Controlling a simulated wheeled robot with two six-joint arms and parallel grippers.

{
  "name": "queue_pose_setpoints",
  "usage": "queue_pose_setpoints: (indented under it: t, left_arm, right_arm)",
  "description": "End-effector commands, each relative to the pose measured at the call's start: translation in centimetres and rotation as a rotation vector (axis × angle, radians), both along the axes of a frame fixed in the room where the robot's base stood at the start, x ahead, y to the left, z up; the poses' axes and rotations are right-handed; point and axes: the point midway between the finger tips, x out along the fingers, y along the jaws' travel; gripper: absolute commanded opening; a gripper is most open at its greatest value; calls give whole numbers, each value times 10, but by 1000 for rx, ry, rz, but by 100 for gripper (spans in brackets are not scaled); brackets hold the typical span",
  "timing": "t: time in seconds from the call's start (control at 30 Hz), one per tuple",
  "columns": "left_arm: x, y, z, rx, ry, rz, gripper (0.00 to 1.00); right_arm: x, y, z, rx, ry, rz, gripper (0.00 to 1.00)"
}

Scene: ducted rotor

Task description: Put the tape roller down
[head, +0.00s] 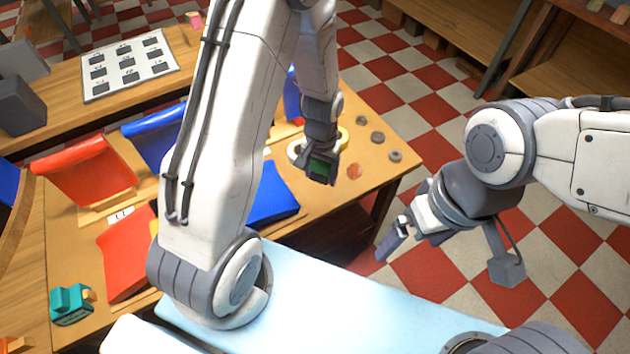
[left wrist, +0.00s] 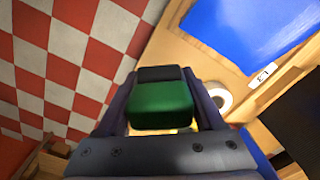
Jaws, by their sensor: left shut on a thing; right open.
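My left gripper (head: 321,174) is shut on a green block with a dark end, which appears to be the tape roller (head: 319,164). It hangs over the right part of the wooden table, and I cannot tell whether it touches the surface. In the left wrist view the tape roller (left wrist: 162,103) sits between the two fingers; its underside is hidden. My right gripper (head: 449,256) is open and empty, out to the right of the table above the checkered floor.
The wooden table (head: 392,118) holds small round discs (head: 377,137) near its right edge and a white ring (head: 296,150) beside my left gripper. Blue (head: 272,193) and red (head: 127,255) panels lie further left. A teal object (head: 71,304) stands at the lower left. A light-blue surface (head: 330,300) is in front.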

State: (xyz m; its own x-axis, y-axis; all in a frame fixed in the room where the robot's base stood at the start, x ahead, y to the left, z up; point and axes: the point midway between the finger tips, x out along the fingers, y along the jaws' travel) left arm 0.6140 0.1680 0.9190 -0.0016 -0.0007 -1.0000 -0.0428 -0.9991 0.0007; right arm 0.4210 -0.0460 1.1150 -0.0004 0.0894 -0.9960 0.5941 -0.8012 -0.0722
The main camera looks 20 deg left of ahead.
Motion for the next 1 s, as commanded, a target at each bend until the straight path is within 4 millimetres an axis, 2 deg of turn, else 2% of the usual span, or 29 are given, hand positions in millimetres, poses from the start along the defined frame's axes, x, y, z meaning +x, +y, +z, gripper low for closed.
queue_pose_setpoints:
  t: [0.03,0.2,0.33,0.47,0.57,0.8,1.0]
  left_arm:
    - [3,-12,-15,0,-6,-33,0]
    - [3,-49,-27,1,-5,-133,0]
    - [0,-71,-29,2,-4,-189,0]
    - [-2,-81,-29,3,0,-218,0]
    - [1,-72,-33,4,4,-220,0]
    - [21,-23,-64,3,7,-218,0]
    - [37,11,-87,3,3,-223,0]
  right_arm:
    - [0,0,-24,-1,1,0,100]
    - [-1,-1,-65,-1,2,0,100]
    - [-1,-1,-85,-1,1,1,100]
    - [-1,0,-91,-1,1,1,100]
    - [-1,0,-89,-1,1,1,100]
    - [0,0,-82,-1,1,1,100]
    - [0,0,-77,-1,1,1,100]
